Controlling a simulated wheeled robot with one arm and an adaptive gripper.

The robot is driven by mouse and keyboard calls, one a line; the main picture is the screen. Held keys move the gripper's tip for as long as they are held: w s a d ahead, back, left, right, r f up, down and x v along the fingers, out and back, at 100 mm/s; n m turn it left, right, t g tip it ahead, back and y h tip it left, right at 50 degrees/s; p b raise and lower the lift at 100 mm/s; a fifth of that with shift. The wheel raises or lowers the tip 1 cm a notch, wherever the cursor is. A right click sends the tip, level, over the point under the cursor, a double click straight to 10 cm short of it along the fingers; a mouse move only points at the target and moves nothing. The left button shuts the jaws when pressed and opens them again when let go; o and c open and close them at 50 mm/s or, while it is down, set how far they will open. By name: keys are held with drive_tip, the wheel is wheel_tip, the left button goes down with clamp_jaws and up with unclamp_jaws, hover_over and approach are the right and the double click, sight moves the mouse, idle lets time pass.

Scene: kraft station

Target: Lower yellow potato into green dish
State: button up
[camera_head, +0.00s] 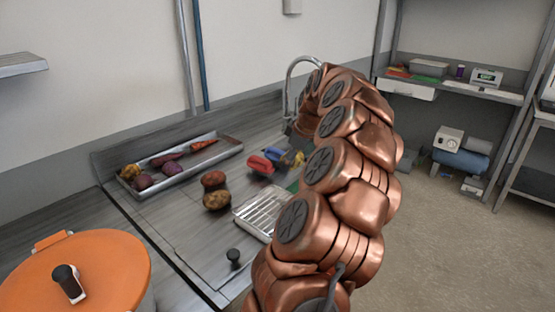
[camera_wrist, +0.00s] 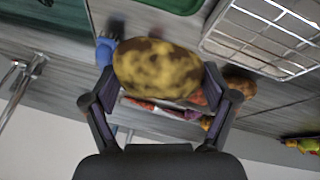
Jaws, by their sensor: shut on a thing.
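My gripper (camera_wrist: 160,95) is shut on a yellow potato with brown patches (camera_wrist: 158,68), one finger at each end, in the wrist view. The potato seems to hang above the counter; the exact gap cannot be told. A green dish (camera_wrist: 178,4) shows only as an edge at the top of the wrist view, apart from the potato in the picture. In the head view, a small green part of the dish (camera_head: 293,186) shows beside my arm, which hides most of it. A yellowish patch (camera_head: 297,158) near the blue item there is probably the held potato.
A wire rack (camera_head: 248,211) stands beside the dish. Two brownish potatoes (camera_head: 215,200) lie left of it. A metal tray (camera_head: 222,158) holds several vegetables. A red item (camera_head: 260,165) and a blue item (camera_head: 271,153) lie near the faucet (camera_head: 288,80). An orange-lidded pot (camera_head: 110,265) stands front left.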

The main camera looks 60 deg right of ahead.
drive_tip(key=s+d+f+b, duration=0.2)
drive_tip(key=s, duration=0.1)
drive_tip(key=s+f+b, duration=0.1)
drive_tip(key=f, duration=0.1)
drive_tip(key=shift+s+d, duration=0.4)
drive_tip(key=shift+w, duration=0.35)
drive_tip(key=shift+d+f+b, duration=0.1)
drive_tip(key=shift+f+b, duration=1.9)
drive_tip(key=shift+f, duration=0.55)
idle(2.9)
drive_tip(key=o, duration=1)
drive_tip(key=shift+o, duration=0.2)
drive_tip(key=v, duration=1.2)
